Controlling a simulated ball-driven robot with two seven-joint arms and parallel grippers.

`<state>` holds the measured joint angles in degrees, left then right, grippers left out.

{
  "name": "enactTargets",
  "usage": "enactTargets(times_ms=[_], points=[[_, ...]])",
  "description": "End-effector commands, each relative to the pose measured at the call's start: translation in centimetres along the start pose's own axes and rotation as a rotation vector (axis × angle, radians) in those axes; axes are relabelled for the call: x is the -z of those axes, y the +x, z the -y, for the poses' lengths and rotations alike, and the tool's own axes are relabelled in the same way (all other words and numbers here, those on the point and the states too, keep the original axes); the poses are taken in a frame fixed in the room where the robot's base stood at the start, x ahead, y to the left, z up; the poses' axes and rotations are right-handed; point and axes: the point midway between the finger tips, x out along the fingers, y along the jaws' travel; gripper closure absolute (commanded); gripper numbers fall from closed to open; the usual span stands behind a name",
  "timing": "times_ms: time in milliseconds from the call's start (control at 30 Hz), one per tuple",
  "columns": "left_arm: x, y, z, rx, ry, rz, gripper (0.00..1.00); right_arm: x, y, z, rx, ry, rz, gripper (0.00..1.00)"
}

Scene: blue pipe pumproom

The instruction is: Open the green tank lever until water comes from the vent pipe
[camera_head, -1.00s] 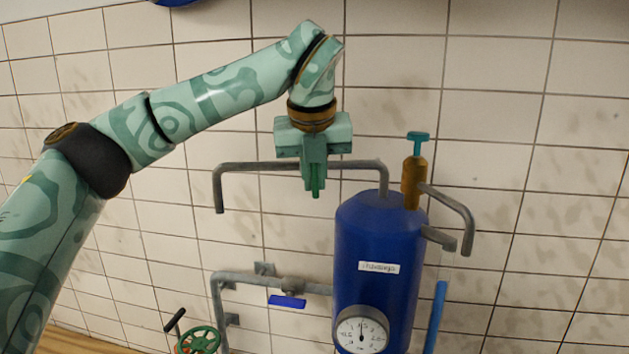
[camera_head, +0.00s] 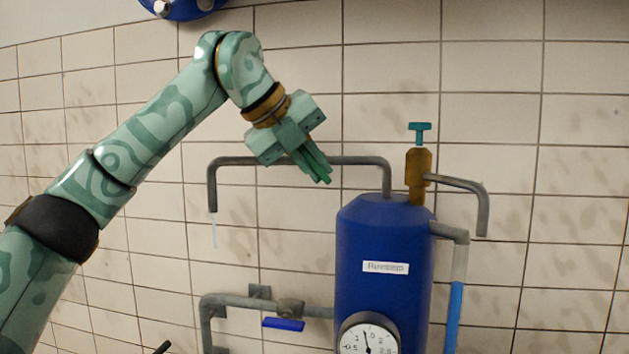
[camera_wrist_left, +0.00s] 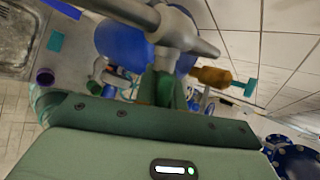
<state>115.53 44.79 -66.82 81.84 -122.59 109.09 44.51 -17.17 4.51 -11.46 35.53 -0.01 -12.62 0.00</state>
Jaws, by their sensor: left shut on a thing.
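The blue tank (camera_head: 375,235) has a grey vent pipe (camera_head: 240,161) that rises from its top, runs left and bends down to an open end. A thin pale stream of water (camera_head: 214,232) hangs below that end. My left gripper (camera_head: 322,172) is tilted across the horizontal run of this pipe, fingers shut and pointing down to the right. The green lever is mostly hidden between the fingers; only green shows at their tips. In the left wrist view the fingers (camera_wrist_left: 168,88) sit just behind the grey pipe (camera_wrist_left: 178,28). My right gripper is not seen.
A brass valve (camera_head: 418,172) with a teal T-handle stands right of the vent pipe. A dial gauge (camera_head: 368,340) is on the tank front. A lower pipe has a blue handle (camera_head: 284,324). A blue tube (camera_head: 454,315) is at the right. The tiled wall is close behind.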

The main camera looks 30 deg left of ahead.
Motion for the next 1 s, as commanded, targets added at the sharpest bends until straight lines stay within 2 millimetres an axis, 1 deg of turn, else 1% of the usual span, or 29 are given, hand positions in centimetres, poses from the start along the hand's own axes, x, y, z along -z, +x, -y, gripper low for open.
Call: enactTargets(times_ms=[33,133,533,567,600,633,867,1000], points=[[-0.06,0.00,-0.07,0.012,-0.004,0.003,1.00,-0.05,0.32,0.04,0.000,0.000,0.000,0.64],[-0.10,-0.06,-0.01,0.023,-0.009,0.004,1.00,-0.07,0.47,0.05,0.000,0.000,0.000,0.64],[-0.13,-0.16,0.08,0.028,-0.011,0.004,1.00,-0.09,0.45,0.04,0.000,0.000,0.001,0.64],[-0.13,-0.16,0.08,0.028,-0.011,0.004,0.81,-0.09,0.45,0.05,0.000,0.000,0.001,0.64],[-0.13,-0.16,0.07,0.028,-0.011,0.004,0.70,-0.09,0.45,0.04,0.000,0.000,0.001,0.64],[-0.12,-0.15,0.07,0.027,-0.011,0.004,0.67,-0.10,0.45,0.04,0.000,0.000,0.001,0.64],[-0.05,-0.07,0.04,0.025,-0.011,0.002,0.67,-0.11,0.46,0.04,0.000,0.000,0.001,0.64],[-0.07,-0.83,0.02,0.026,-0.011,0.002,0.67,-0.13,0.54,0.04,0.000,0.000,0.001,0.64]])
